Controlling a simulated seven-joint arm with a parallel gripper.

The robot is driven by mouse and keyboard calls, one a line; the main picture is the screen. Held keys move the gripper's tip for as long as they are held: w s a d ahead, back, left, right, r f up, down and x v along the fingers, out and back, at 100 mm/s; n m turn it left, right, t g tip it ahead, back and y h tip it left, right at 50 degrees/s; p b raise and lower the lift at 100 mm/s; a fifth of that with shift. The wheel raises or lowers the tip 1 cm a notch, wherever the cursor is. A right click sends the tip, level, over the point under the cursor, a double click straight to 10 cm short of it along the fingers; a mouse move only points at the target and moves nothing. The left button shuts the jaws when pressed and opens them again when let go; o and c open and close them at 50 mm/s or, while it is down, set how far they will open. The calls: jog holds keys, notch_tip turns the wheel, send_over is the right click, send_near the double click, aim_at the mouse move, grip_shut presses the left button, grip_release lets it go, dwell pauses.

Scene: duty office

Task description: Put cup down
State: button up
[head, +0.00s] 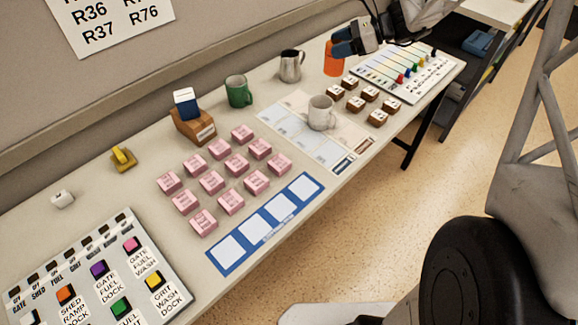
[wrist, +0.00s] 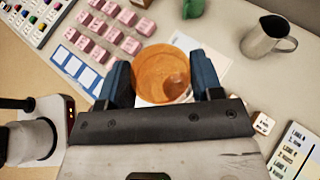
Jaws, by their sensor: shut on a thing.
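An orange cup (head: 333,62) is at the back right of the desk, beside the small brown blocks. My gripper (head: 346,42) is shut on it, with dark blue fingers on either side. In the wrist view the cup (wrist: 163,72) sits between the fingers (wrist: 162,82), and I look into its open top. It looks upright; I cannot tell whether its base touches the desk. A white mug (head: 321,113), a green mug (head: 238,91) and a metal pitcher (head: 291,66) stand apart from it on the desk.
Brown blocks (head: 355,104) and a board with coloured pegs (head: 398,72) are close to the cup. The white mug stands on a printed mat (head: 290,125). Pink blocks (head: 212,182) and a blue card strip (head: 265,225) lie mid-desk. Some bare desk shows near the pitcher.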

jog(key=s+a+f+g, duration=0.1)
jog(key=s+a+f, duration=0.1)
jog(key=s, duration=1.1)
jog(key=s+a+f+n, duration=0.1)
jog(key=s+a+f, duration=0.1)
jog(key=s, duration=1.2)
jog(key=s+a+f+g, duration=0.1)
jog(key=s+a+f, duration=0.2)
jog(key=s, duration=1)
notch_tip(320, 180, down, 9)
jog(key=shift+s+d+f, duration=0.15)
jog(key=shift+d+f, duration=0.05)
jog(key=shift+d, duration=0.05)
jog(key=w+a, duration=0.3)
jog(key=w, duration=0.4)
jog(key=w+a+f, duration=0.1)
jog(key=w+a, duration=0.1)
jog(key=w, duration=0.6)
jog(key=shift+a+f, duration=0.25)
jog(key=shift+a, duration=0.15)
jog(key=shift+f, duration=1.75)
jog(key=shift+f, duration=0.1)
